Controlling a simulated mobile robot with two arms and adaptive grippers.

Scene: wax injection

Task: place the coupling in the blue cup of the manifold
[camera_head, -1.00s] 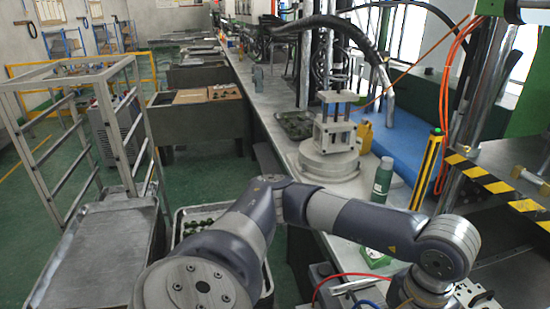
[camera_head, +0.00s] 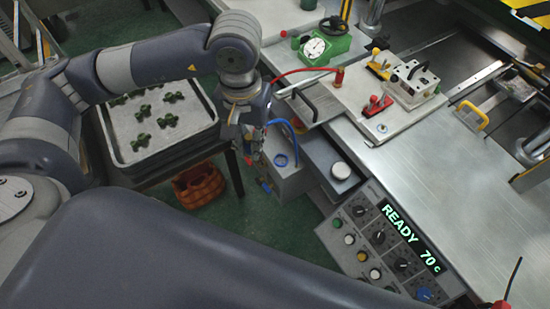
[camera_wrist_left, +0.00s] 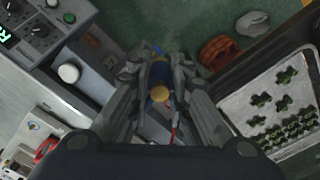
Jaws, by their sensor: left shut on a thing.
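My left gripper (camera_head: 255,155) hangs pointing down beside the grey box with hoses. It is shut on a small part, which I take to be the coupling; in the left wrist view the coupling (camera_wrist_left: 160,78) shows blue with a brass-coloured end between the fingers. In the head view the fingers mostly hide it. A blue ring (camera_head: 281,160), seemingly the blue cup, sits on top of the grey box (camera_head: 291,180), which looks like the manifold, just right of the gripper. The coupling is apart from the ring, as far as I can see. My right gripper is not in view.
A red hose (camera_head: 305,71) and a blue hose (camera_head: 291,130) curve close to the gripper. A control panel (camera_head: 385,245) reading READY 70 stands at the lower right. A tray (camera_head: 190,138) of green parts and an orange basket (camera_head: 199,185) lie to the left.

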